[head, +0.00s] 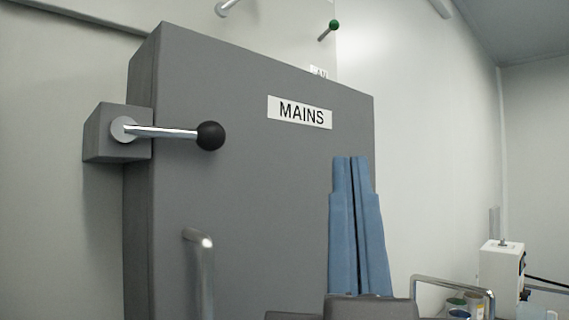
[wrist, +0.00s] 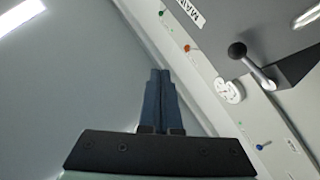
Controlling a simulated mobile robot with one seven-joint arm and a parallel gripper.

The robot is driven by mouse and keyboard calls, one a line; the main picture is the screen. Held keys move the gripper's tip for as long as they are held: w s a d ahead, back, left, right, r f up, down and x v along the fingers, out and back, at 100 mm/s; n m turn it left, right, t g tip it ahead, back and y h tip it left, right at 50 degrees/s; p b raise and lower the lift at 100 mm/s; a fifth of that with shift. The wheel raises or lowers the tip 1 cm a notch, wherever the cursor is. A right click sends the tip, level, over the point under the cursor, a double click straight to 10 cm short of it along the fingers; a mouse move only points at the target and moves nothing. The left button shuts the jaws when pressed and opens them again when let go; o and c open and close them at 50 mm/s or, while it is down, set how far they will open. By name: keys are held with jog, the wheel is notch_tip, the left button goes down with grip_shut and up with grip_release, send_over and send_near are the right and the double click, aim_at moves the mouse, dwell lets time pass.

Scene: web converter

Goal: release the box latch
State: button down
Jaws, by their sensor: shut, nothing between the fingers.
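The grey box (head: 240,200) with a MAINS label (head: 300,112) fills the middle of the head view. Its latch is a metal lever (head: 165,131) with a black ball knob (head: 211,136), pivoting on a grey block at the box's upper left edge. The lever lies roughly level, pointing right across the box front. In the wrist view the knob (wrist: 237,50) and lever (wrist: 259,73) show at the upper right. My gripper (head: 353,159) is shut and empty, its blue fingers upright in front of the box's right part, well apart from the latch. The fingers also show in the wrist view (wrist: 160,72).
A metal bar handle (head: 203,270) stands out from the box's lower front, between the latch side and my gripper. A green-tipped knob (head: 333,25) is above the box. A white device (head: 500,270) and jars stand at lower right. The wrist view shows a white round fitting (wrist: 230,90).

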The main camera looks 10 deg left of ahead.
aim_at(181, 138)
jog(key=s+a+f+m+g+y+p, duration=0.2)
jog(key=a+f+m+g+y, duration=0.4)
jog(key=m+y, duration=0.6)
jog(key=f+g+y+p, duration=0.1)
jog(key=y, duration=0.5)
jog(key=shift+s+a, duration=0.4)
jog(key=p+x, duration=0.8)
jog(key=x, duration=0.5)
jog(key=shift+w+a+r, duration=0.1)
jog(key=shift+w+a, duration=0.05)
jog(key=shift+a, duration=0.05)
jog(key=shift+w+a+r+p, duration=0.15)
jog(key=shift+w+a+p, duration=0.1)
jog(key=shift+p, duration=0.1)
jog(key=shift+a+n+g+y+b, duration=0.1)
jog(key=shift+n+g+y+b, duration=0.35)
jog(key=shift+g+b, duration=0.2)
